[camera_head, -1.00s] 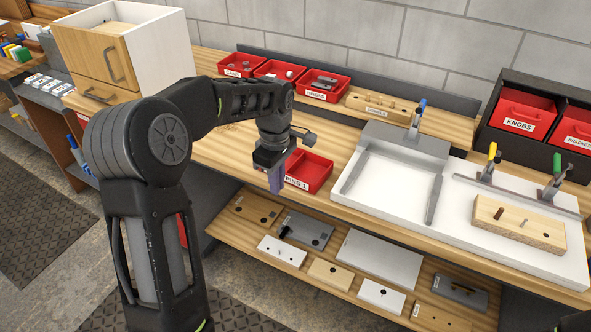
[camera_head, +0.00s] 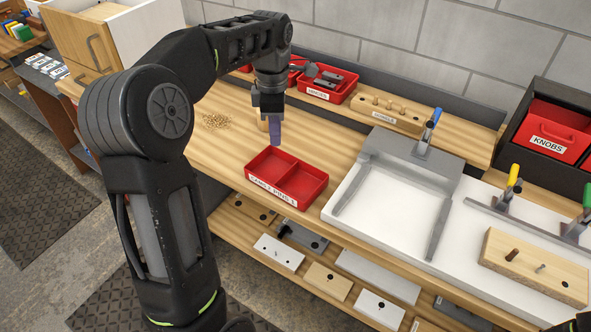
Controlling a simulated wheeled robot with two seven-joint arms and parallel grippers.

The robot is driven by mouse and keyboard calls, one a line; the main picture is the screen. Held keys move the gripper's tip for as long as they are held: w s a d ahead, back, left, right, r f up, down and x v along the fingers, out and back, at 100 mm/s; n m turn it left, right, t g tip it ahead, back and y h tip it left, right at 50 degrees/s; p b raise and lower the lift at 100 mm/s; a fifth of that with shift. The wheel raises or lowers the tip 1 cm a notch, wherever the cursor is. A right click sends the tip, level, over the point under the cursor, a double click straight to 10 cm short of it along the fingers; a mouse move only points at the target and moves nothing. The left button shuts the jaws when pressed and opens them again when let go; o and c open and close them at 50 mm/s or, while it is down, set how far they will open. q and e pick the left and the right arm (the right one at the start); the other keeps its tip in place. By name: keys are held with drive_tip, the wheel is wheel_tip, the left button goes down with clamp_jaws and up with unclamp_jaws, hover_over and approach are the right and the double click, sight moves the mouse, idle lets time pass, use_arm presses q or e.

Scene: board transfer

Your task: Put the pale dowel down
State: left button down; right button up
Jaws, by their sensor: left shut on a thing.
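My left gripper (camera_head: 275,136) hangs over the workbench, just behind the two-compartment red tray (camera_head: 288,203), with its purple-grey fingers pointing down. It is shut on the pale dowel, which the fingers and wrist mostly hide. A pale tan piece (camera_head: 262,123) shows at the left of the fingers; I cannot tell whether it is the dowel or something standing behind. A wooden block (camera_head: 525,269) on the white board at the right has a brown peg, a grey peg and a dark hole.
A small heap of pale bits (camera_head: 216,121) lies left of my gripper. A wooden rack with pegs (camera_head: 392,118) and red bins (camera_head: 333,85) stand behind. A white tray (camera_head: 385,210) with grey rails is at the right. Bare bench lies around the red tray.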

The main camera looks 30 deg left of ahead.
use_arm(q)
drive_tip(key=shift+s+r, duration=0.15)
drive_tip(key=shift+s, duration=0.15)
hover_over(277, 175)
drive_tip(key=shift+f+p, duration=0.4)
drive_tip(key=shift+f, duration=2.8)
drive_tip(key=shift+s+f, duration=0.1)
drive_tip(key=shift+f+p, duration=0.3)
drive_tip(key=shift+f, duration=1.5)
drive_tip(key=shift+f, duration=0.15)
drive_tip(key=c, duration=1.6)
unclamp_jaws()
drive_tip(key=shift+o, duration=0.2)
